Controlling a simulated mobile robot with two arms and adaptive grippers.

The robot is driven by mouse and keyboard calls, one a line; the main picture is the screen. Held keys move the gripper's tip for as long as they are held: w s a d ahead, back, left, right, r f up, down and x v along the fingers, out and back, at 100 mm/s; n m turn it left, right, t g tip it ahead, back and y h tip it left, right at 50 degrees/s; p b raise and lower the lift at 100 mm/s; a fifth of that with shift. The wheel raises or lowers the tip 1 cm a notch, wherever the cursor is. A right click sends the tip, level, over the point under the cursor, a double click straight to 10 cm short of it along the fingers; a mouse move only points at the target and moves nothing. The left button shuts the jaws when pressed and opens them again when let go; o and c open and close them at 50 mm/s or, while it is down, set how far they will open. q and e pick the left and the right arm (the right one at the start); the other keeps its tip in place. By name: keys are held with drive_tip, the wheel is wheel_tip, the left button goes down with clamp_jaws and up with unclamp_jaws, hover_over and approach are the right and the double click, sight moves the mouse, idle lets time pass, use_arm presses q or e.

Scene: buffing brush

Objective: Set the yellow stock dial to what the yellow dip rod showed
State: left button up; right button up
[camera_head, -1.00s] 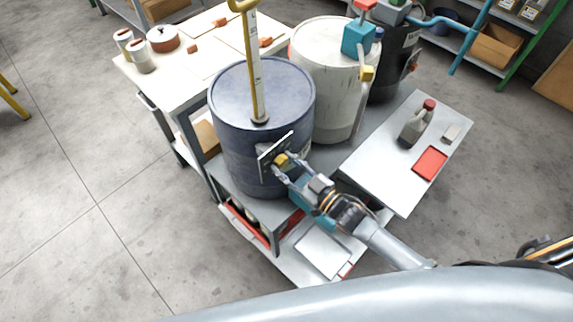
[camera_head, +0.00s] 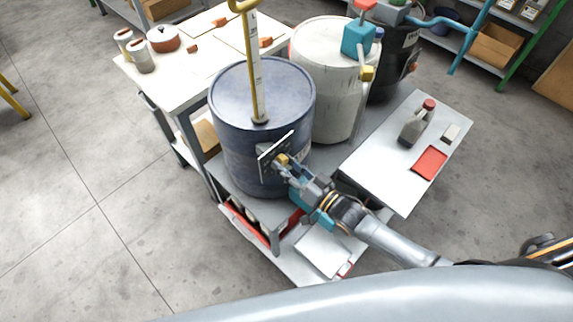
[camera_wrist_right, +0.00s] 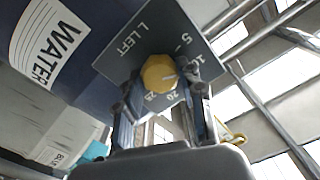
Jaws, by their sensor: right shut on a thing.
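The yellow stock dial (camera_wrist_right: 158,72) is a round knob on a dark plate (camera_wrist_right: 150,35) marked "L LEFT", with 5, 10 and 20 readable around it. A pale mark on the knob faces right, roughly toward the 10 side. The plate is on the front of the blue drum (camera_head: 240,135), labelled WATER in the wrist view. My right gripper (camera_wrist_right: 160,90) is shut on the dial, one finger on each side; in the head view it reaches the dial (camera_head: 283,159) from the lower right. The yellow dip rod (camera_head: 257,75) stands upright in the drum top; its reading is too small to tell.
A white drum (camera_head: 325,90) and a dark drum (camera_head: 390,75) stand behind to the right. A pale bench (camera_head: 180,92) with cans is at left. Open floor lies at lower left.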

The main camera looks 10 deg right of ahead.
drive_tip(key=shift+m, duration=0.5)
drive_tip(key=o, duration=1.2)
drive_tip(key=shift+c, duration=0.2)
drive_tip(key=v, duration=1.2)
